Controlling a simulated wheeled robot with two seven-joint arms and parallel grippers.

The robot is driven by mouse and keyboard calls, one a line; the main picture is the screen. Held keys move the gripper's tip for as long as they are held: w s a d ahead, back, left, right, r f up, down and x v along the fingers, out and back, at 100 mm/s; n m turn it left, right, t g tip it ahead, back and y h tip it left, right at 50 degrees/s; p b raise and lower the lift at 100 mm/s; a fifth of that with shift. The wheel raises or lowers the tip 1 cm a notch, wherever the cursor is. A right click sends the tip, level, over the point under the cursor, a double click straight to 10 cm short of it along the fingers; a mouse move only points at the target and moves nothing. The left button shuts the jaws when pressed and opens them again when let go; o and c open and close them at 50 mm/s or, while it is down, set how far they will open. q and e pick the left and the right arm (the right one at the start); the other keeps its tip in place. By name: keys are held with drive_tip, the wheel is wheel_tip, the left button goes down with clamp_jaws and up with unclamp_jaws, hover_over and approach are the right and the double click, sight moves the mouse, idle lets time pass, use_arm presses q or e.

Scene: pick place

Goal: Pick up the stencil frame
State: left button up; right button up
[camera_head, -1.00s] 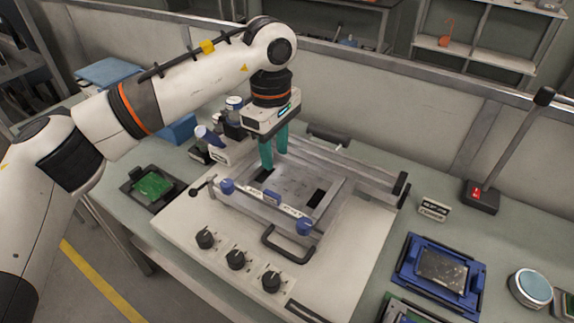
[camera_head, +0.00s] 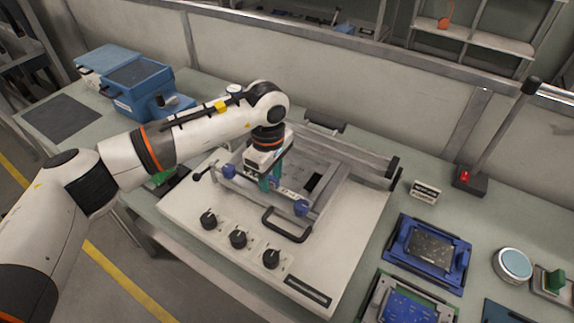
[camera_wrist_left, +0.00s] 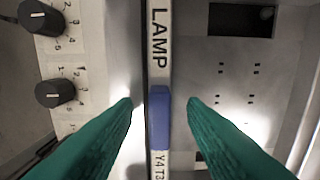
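The stencil frame appears to be the flat grey metal frame (camera_head: 298,170) with dark openings, lying in the printer on the bench. I cannot clearly separate it from the printer's bars. Its grey plate fills the right of the left wrist view (camera_wrist_left: 222,75). A pale front bar marked "LAMP" (camera_wrist_left: 159,35) carries a blue grip (camera_wrist_left: 159,118). My left gripper (camera_head: 269,185) is open and points down over this bar. In the left wrist view its green fingers (camera_wrist_left: 159,101) straddle the blue grip, with gaps on both sides. My right gripper is not in view.
Blue clamp knobs (camera_head: 301,208) flank the front bar. A black handle (camera_head: 287,228) and several dials (camera_head: 238,239) lie in front. A blue fixture (camera_head: 429,253) sits to the right, and a blue box (camera_head: 145,92) stands at the back left.

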use_arm(q)
clamp_jaws()
idle(0.3)
